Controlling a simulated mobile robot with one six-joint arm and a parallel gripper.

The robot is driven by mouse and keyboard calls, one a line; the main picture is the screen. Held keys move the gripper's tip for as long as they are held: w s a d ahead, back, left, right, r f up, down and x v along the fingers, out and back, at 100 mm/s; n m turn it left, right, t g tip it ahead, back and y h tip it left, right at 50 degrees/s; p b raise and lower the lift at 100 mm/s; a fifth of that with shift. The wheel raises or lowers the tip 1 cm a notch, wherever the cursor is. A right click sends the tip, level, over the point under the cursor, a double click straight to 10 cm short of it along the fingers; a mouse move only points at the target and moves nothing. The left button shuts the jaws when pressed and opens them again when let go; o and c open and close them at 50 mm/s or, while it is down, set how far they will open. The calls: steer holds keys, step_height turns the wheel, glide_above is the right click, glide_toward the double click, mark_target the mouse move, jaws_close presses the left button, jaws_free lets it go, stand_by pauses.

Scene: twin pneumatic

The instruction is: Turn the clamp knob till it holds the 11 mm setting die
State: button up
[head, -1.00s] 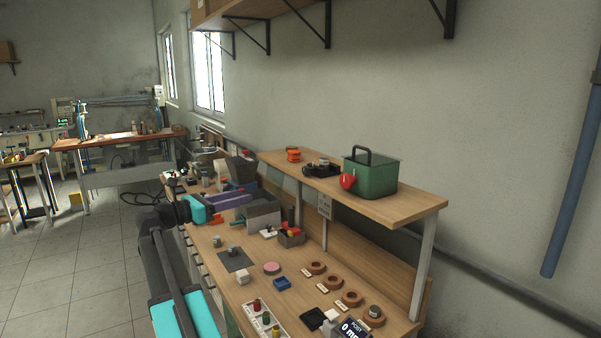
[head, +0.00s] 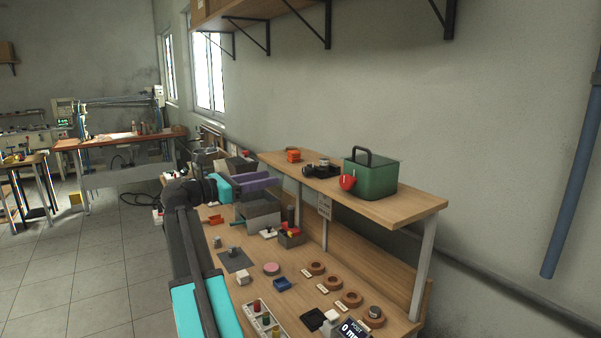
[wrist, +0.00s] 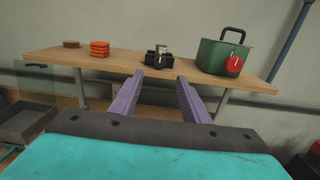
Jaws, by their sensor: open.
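My gripper (wrist: 160,78) is open and empty, with two purple fingers well apart in the wrist view. It points at the upper shelf and is apart from everything on it. In the head view my gripper (head: 262,182) hangs over the far part of the bench. A black device with a grey upright cylinder, perhaps the clamp (wrist: 158,57), stands on the shelf beyond the fingertips; it also shows in the head view (head: 320,168). I cannot make out its jaws or a die in them. I cannot tell which part is the 11 mm setting die.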

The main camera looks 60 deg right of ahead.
mark_target(304, 171)
steer(key=p+x, duration=0.3)
steer(key=x, duration=1)
steer(key=shift+w, duration=0.1)
steer(key=shift+c, duration=0.2)
steer(key=c, duration=1)
steer(key=shift+f+m+b, duration=0.1)
steer(key=shift+m+b, duration=0.55)
steer(key=shift+m, duration=0.45)
steer(key=shift+m+b, duration=0.7)
steer(key=shift+m, duration=0.5)
